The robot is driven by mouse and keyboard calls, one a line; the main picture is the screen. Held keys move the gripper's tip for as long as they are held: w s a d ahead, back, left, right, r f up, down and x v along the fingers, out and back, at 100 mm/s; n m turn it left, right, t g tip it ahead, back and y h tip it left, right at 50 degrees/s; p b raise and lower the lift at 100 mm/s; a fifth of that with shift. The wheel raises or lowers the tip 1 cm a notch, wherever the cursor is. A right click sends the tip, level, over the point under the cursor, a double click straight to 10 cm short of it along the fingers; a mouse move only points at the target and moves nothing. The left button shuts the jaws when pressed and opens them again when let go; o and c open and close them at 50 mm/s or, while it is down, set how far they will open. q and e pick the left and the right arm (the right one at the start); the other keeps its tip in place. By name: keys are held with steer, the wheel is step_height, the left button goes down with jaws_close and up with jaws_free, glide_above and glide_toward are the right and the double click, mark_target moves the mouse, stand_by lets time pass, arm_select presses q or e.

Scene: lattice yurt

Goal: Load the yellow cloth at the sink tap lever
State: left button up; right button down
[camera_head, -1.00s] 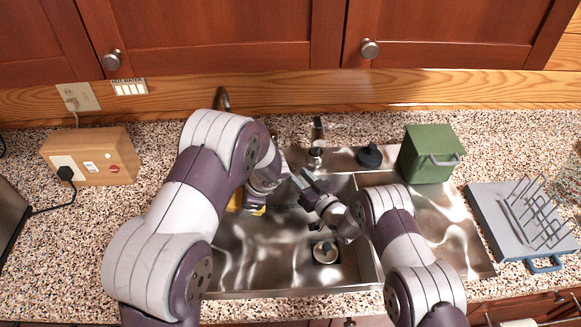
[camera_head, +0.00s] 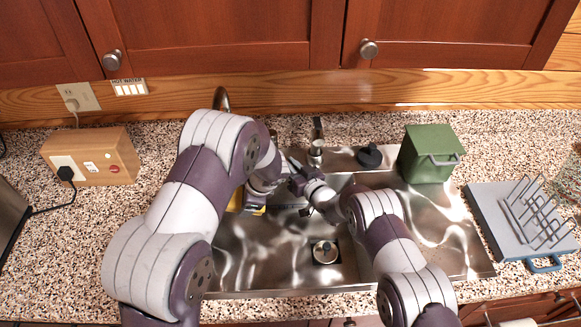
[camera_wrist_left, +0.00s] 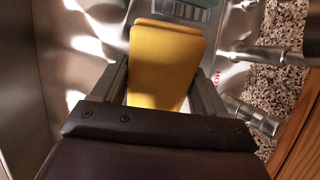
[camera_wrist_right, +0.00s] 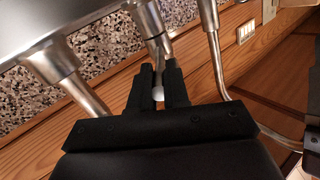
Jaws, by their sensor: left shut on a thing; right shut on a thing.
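The yellow cloth (camera_wrist_left: 167,60) is folded and lies between the fingers of my left gripper (camera_wrist_left: 162,88), which is shut on it. In the head view my left arm hides most of the cloth, and only small yellow parts (camera_head: 257,210) show over the left side of the sink (camera_head: 285,250). My right gripper (camera_wrist_right: 158,82) is shut on a slim metal piece with a pale rounded end (camera_wrist_right: 158,94), seemingly the tap lever. In the head view my right gripper (camera_head: 294,172) is at the sink's back edge, close to my left wrist.
A metal fixture (camera_head: 317,140) stands behind the sink, with a black stopper (camera_head: 369,156) and a green bin (camera_head: 429,153) to its right. A drain plug (camera_head: 324,252) lies in the basin. A wooden socket box (camera_head: 92,157) is left and a rack (camera_head: 520,222) is right.

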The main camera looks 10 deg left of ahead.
steer(key=shift+r+h, duration=0.3)
steer(key=shift+r, duration=0.05)
steer(key=c, duration=1.1)
jaws_free()
steer(key=v, duration=1.2)
steer(key=shift+w+r, duration=0.1)
steer(key=shift+w, duration=0.05)
